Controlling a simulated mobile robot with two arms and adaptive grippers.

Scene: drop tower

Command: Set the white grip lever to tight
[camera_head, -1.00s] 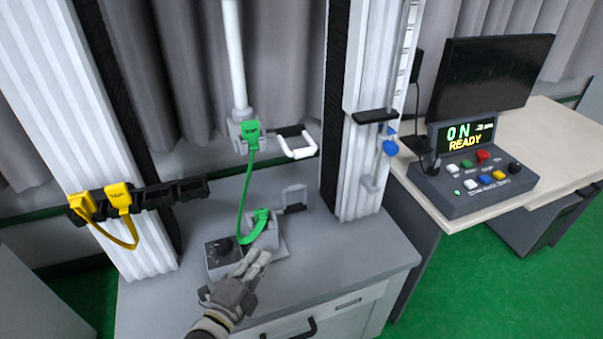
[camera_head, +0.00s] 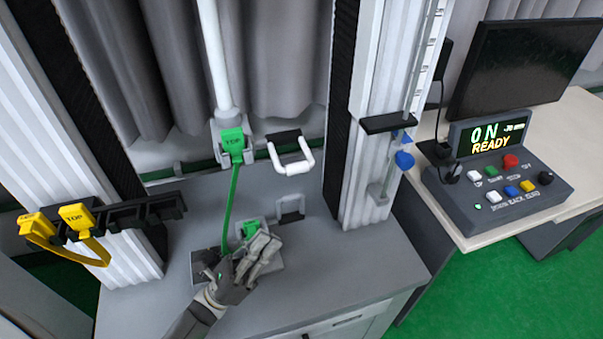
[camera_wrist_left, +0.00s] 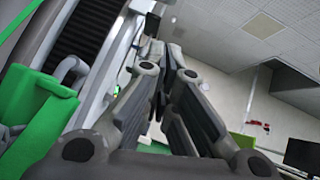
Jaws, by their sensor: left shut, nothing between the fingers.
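A white U-shaped lever (camera_head: 294,163) sticks out beside the upper grip, right of the green TOP plug (camera_head: 232,143) on the white rod. A paler grey U-shaped lever (camera_head: 291,209) stands beside the lower grip on the bench. My left gripper (camera_head: 270,243) is shut and empty. It is in front of the lower grip and partly hides it and its green plug (camera_head: 249,228). The white lever is above and to the right of my fingers, apart from them. In the wrist view, my fingers (camera_wrist_left: 165,60) point away and a large green part (camera_wrist_left: 38,110) is close at the left.
A green strap (camera_head: 230,205) joins the upper and lower plugs. Yellow plugs (camera_head: 76,215) hang on a black rack (camera_head: 140,213) at the left. A control box (camera_head: 495,185) at the right reads ON and READY. The bench top (camera_head: 345,255) right of the lower grip is clear.

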